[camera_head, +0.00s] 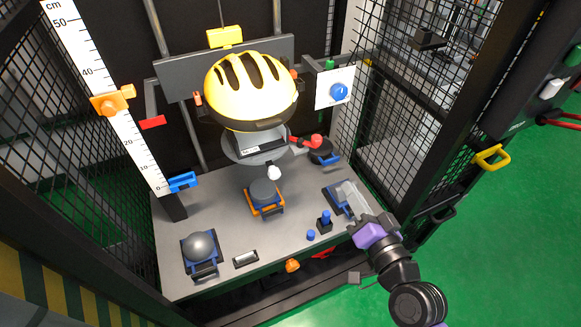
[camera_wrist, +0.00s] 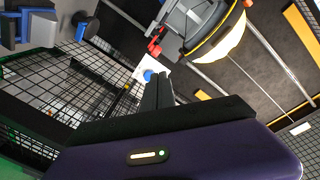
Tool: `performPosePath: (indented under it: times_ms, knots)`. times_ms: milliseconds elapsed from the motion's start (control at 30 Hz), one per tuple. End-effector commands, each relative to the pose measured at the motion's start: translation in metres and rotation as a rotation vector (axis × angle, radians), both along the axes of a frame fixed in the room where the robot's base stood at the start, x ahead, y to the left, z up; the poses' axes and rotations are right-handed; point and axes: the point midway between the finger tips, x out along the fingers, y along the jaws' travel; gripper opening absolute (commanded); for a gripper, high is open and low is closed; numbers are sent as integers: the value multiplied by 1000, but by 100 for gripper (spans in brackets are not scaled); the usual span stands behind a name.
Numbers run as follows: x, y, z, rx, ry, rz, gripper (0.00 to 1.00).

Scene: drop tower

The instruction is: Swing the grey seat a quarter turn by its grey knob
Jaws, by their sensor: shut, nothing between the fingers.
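A round grey plate (camera_head: 232,152), probably the grey seat, sits beneath a yellow helmet (camera_head: 250,88) in the middle of the tower. A pale grey-white knob (camera_head: 273,173) shows at its front, just above a grey cylinder; I cannot tell exactly how it joins the plate. My gripper (camera_head: 362,216) is at the front right of the bench, apart from plate and knob. In the wrist view its dark fingers (camera_wrist: 158,88) are together and empty. The helmet (camera_wrist: 230,35) shows beyond them at upper right. The knob is not clear in that view.
A grey cylinder (camera_head: 263,190) on an orange-blue base stands below the plate. A grey dome (camera_head: 200,246) is at left. A red knob (camera_head: 315,141) juts right of the helmet. A blue dial (camera_head: 339,92) is behind. Mesh walls flank the bench.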

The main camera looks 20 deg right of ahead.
Motion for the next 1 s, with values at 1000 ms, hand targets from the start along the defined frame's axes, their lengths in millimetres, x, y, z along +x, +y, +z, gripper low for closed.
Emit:
performPosePath:
  times_ms: [1000]
  knots:
    - [143, 55, -31, 394, 75, 226, 0]
